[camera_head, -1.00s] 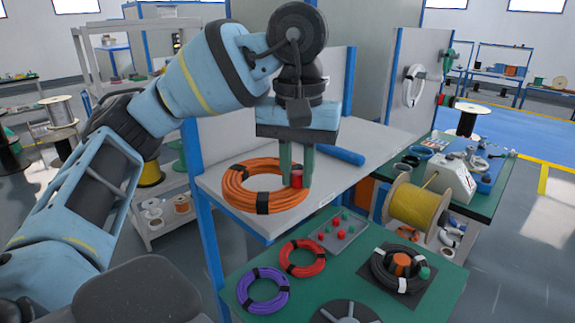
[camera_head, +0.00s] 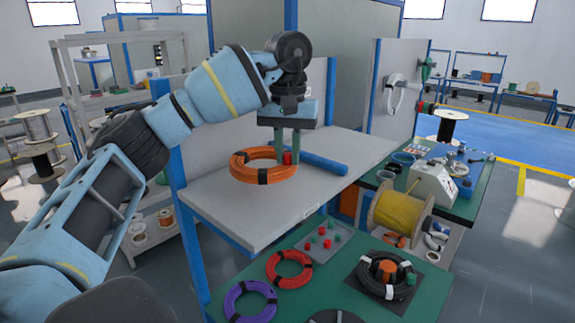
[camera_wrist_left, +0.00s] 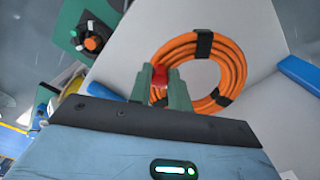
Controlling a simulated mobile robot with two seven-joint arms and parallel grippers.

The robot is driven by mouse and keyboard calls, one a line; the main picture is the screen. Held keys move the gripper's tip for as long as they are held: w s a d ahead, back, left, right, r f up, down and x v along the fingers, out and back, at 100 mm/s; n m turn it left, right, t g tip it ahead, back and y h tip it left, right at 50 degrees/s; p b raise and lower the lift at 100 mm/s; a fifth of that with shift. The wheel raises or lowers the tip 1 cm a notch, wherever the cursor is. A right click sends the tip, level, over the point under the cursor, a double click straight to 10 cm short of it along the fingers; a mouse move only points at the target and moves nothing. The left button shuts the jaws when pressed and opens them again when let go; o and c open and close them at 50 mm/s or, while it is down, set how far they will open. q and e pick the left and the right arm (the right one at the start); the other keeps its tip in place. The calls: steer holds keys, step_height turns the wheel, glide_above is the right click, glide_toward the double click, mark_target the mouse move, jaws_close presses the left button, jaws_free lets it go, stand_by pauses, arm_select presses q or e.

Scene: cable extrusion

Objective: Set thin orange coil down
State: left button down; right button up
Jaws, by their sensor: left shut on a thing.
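An orange coil (camera_head: 240,170) with black bands is over the pale upper shelf (camera_head: 240,205), left of a blue cylinder. My left gripper (camera_head: 287,156) points down at the coil's right edge, its green fingers shut there with a small red piece (camera_head: 287,159) between them. In the left wrist view the fingers (camera_wrist_left: 165,85) stand at the left edge of the coil (camera_wrist_left: 237,62), with the red piece (camera_wrist_left: 158,77) between their tips. I cannot tell whether the coil touches the shelf. My right gripper is not in view.
The shelf's front and right are clear. Below, a green table (camera_head: 325,285) bears a red coil (camera_head: 289,262), a purple coil (camera_head: 235,302), a grey tray (camera_head: 310,252) and a black coil (camera_head: 370,283). Blue posts (camera_head: 190,235) flank the shelf.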

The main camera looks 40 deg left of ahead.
mark_target(288, 166)
arm_select(q)
steer(key=shift+w+a, duration=0.2)
steer(key=shift+w, duration=0.05)
steer(key=shift+f, duration=1.75)
steer(key=shift+f, duration=0.15)
steer(key=c, duration=1.3)
jaws_free()
steer(key=shift+r, duration=6.15)
